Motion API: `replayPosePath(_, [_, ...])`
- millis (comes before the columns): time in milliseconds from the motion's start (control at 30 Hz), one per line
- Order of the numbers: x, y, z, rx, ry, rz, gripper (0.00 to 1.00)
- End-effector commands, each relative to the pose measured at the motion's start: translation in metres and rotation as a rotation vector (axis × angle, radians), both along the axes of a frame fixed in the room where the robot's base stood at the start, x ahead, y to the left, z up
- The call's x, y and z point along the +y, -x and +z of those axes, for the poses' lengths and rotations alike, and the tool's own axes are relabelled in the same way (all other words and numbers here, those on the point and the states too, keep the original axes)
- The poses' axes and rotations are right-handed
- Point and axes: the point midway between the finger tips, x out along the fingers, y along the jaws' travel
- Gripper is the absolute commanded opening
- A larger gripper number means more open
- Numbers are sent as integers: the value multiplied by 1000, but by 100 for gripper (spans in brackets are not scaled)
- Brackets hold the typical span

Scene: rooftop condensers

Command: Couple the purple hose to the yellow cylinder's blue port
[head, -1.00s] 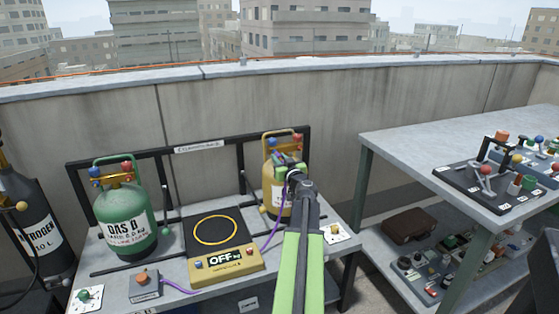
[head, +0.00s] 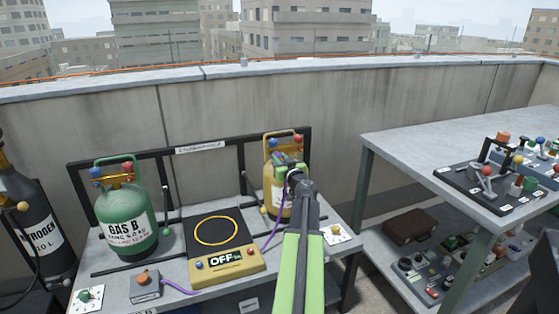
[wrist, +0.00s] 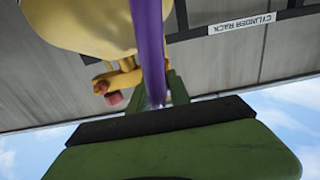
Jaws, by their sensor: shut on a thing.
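The yellow cylinder (head: 270,188) stands at the right end of the bench, with a red knob and a blue knob at its top. My gripper (head: 290,165) is in front of the cylinder's top and hides part of its valve. The purple hose (head: 273,235) rises from the bench to my gripper. In the wrist view the purple hose (wrist: 148,45) runs to the shut jaws, beside the yellow cylinder (wrist: 85,22) and its red knob (wrist: 114,98). The blue port and the hose end are hidden, so I cannot tell whether they touch.
A green GAS B cylinder (head: 127,222) stands at the bench's left. A scale (head: 222,264) reading OFF sits mid-bench, with a small grey box (head: 144,285) in front. A black nitrogen cylinder (head: 38,235) is far left. A grey table (head: 420,145) with fittings is right.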

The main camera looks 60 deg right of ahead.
Motion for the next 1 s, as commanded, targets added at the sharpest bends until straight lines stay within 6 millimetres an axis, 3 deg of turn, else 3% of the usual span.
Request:
replayPosePath(267, [-1,-1,0,0,0,0,0])
replayPosePath(300, [-1,-1,0,0,0,0,26])
replayPosePath(500, [-1,-1,0,0,0,0,49])
replayPosePath(800, [0,0,0,0,0,-1,49])
replayPosePath(1000, [8,11,0,0,0,-1,49])
